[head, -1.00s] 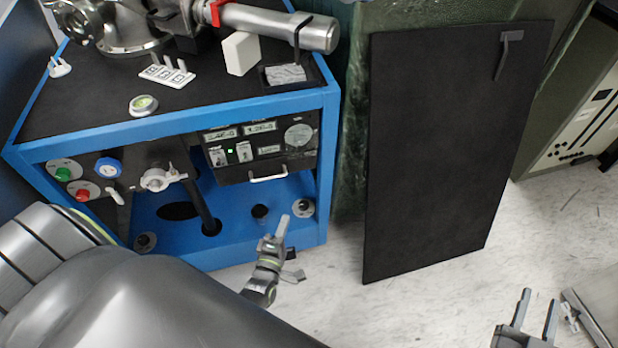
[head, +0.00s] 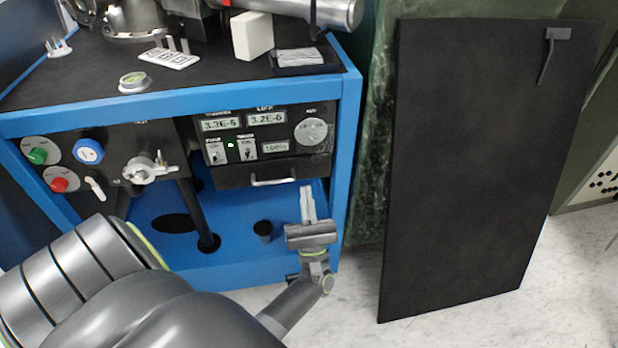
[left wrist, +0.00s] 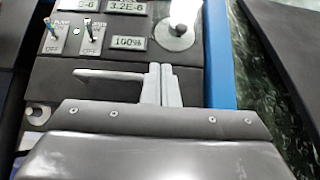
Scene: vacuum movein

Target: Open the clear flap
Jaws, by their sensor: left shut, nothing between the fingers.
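A black instrument panel (head: 226,165) with lit number displays, switches and a round dial sits in the blue-framed cart. A pale bar handle (head: 273,182) sticks out at its lower edge. The clear flap itself is hard to make out; I cannot tell its edges from the panel. My left gripper (head: 308,200) is shut and empty, fingers pointing up, just right of and a little below the handle in the head view. In the left wrist view, the closed fingers (left wrist: 160,82) overlap the right end of the handle (left wrist: 105,75); I cannot tell whether they touch. My right gripper is out of view.
The blue cart frame (head: 346,140) stands close to the right of the left gripper. A large black board (head: 470,170) stands further right. Green and red buttons (head: 60,184) and a valve (head: 148,168) are on the left panel. Metal vacuum parts sit on top.

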